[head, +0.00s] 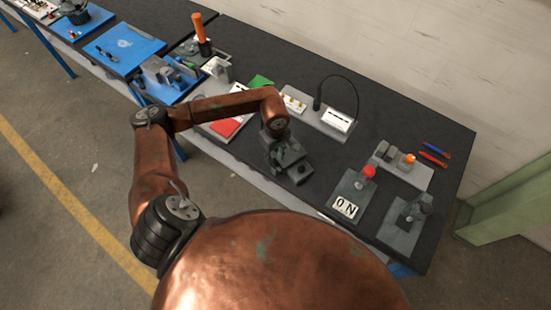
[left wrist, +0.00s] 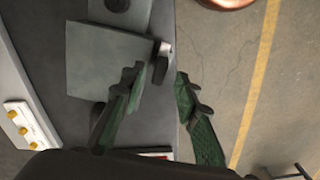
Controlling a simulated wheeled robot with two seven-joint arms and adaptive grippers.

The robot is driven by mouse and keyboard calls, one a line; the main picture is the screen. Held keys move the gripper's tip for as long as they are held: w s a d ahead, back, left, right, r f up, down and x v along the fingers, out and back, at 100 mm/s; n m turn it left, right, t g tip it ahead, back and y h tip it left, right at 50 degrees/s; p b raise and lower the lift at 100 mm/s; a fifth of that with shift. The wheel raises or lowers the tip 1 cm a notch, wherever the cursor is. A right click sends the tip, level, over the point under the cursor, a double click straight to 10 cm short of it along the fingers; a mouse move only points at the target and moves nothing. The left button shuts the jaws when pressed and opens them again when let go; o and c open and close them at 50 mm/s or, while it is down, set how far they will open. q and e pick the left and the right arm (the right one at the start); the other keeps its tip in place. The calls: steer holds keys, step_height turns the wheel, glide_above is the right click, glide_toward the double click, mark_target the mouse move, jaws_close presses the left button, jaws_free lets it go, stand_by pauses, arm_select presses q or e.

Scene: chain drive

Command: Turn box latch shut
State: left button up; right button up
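A grey box (left wrist: 105,62) with a flat top fills the upper left of the left wrist view. Its small latch (left wrist: 162,52), dark with a light metal end, sits at the box's right edge. My left gripper (left wrist: 160,76) is open, with its two green-and-black fingers apart. The latch lies just beyond the fingertips, roughly in line with the gap between them; I see no clear contact. In the head view my left gripper (head: 287,157) is low over the front of the bench, hiding much of the box (head: 300,174). My right gripper is in neither view.
The dark bench (head: 390,135) holds several fixtures. Right of the box stand an ON plate (head: 345,207) with a red knob (head: 369,171) and a grey block (head: 405,228). The bench's front edge runs close to the gripper.

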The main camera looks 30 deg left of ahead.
arm_select(q)
steer(key=shift+f, duration=1)
jaws_close()
